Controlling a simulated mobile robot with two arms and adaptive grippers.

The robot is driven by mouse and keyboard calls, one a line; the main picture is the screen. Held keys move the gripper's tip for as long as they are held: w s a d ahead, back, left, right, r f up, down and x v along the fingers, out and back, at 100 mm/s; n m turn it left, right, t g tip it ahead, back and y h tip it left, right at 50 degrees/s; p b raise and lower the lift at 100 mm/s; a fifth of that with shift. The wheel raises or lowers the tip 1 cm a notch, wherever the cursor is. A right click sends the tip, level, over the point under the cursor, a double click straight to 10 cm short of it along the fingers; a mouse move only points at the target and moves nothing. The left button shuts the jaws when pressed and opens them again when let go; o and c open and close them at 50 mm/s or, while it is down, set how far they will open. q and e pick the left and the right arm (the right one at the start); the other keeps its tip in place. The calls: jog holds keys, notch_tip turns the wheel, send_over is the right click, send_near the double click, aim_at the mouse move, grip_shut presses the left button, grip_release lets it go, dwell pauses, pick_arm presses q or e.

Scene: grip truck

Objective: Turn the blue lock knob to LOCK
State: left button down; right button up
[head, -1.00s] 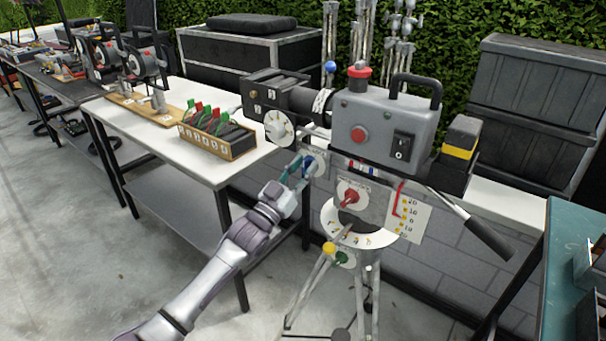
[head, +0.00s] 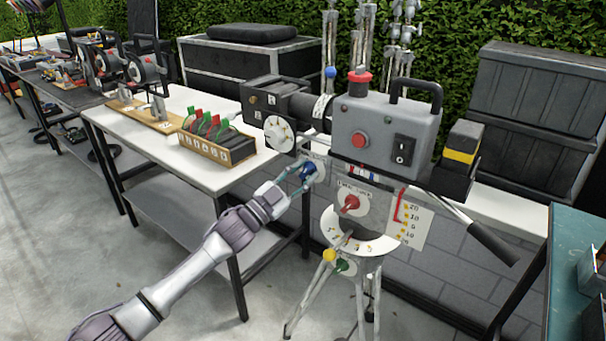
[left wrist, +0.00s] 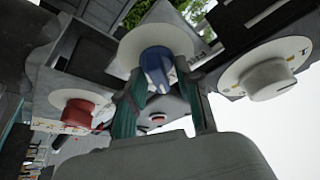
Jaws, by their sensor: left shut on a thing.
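The blue lock knob (head: 309,171) sits on a pale round dial plate at the left side of the grey camera, below the white dial. In the left wrist view the blue knob (left wrist: 156,68) is in front of its white disc (left wrist: 182,40). My left gripper (head: 303,177) is at the knob, its teal fingers shut on it; in the wrist view the fingers (left wrist: 156,88) stand on both sides of it. The fingers partly hide the knob, and I cannot read the plate's lettering. My right gripper is not in view.
The grey camera (head: 376,128) stands on a tripod (head: 312,298). A white dial (head: 279,132) is just above the knob, and a red knob (head: 350,203) is to its lower right. A white table (head: 210,178) with a flag box (head: 216,150) is at left.

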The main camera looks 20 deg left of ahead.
pick_arm(q)
jog(key=c, duration=1.2)
grip_release()
jog(key=shift+o, duration=0.2)
jog(key=v, duration=1.2)
